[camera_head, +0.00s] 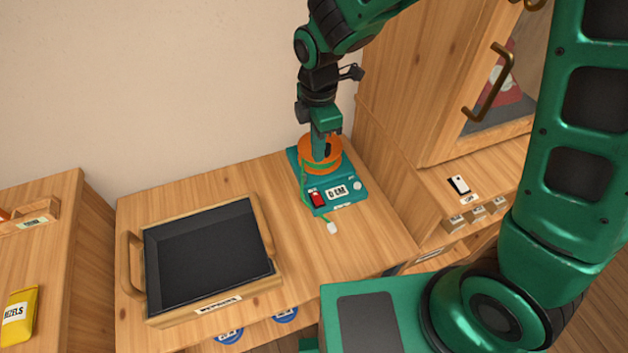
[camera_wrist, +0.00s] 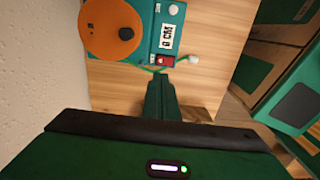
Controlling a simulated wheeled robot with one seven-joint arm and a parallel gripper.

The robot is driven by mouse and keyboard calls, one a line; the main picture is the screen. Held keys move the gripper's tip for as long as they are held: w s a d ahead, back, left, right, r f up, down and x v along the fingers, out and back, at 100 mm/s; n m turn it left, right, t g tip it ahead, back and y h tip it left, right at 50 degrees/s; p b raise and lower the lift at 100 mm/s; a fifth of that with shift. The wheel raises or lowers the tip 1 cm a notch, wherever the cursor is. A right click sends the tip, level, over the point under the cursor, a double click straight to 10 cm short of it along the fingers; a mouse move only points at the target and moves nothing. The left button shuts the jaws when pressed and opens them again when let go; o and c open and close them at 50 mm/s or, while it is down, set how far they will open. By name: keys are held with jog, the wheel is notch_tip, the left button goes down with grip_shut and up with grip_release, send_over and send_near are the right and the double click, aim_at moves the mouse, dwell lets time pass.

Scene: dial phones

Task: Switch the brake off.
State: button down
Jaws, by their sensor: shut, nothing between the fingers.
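A teal device (camera_head: 353,187) with an orange disc (camera_head: 309,166) stands on the wooden counter; its display reads "0 CM". A red rocker switch (camera_head: 317,199) sits on its front left, and also shows in the wrist view (camera_wrist: 166,61). I cannot tell which way the rocker is tipped. My gripper (camera_head: 318,158) is shut and empty, pointing down, and in the head view it covers part of the disc. In the wrist view my fingertips (camera_wrist: 160,78) appear close to the switch; I cannot tell whether they touch anything.
A green cord with a white end piece (camera_head: 333,228) hangs from the device's front. A dark tray (camera_head: 210,252) with wooden handles lies left on the counter. A cabinet (camera_head: 425,90) stands right; a small white-and-black item (camera_head: 458,184) lies on its ledge. Bare counter separates tray and device.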

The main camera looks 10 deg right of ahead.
jog(key=shift+a, duration=0.15)
send_near(316, 194)
notch_tip(316, 194, down, 6)
jog(key=shift+w+f, duration=0.1)
jog(key=shift+f, duration=0.2)
dwell(0.3)
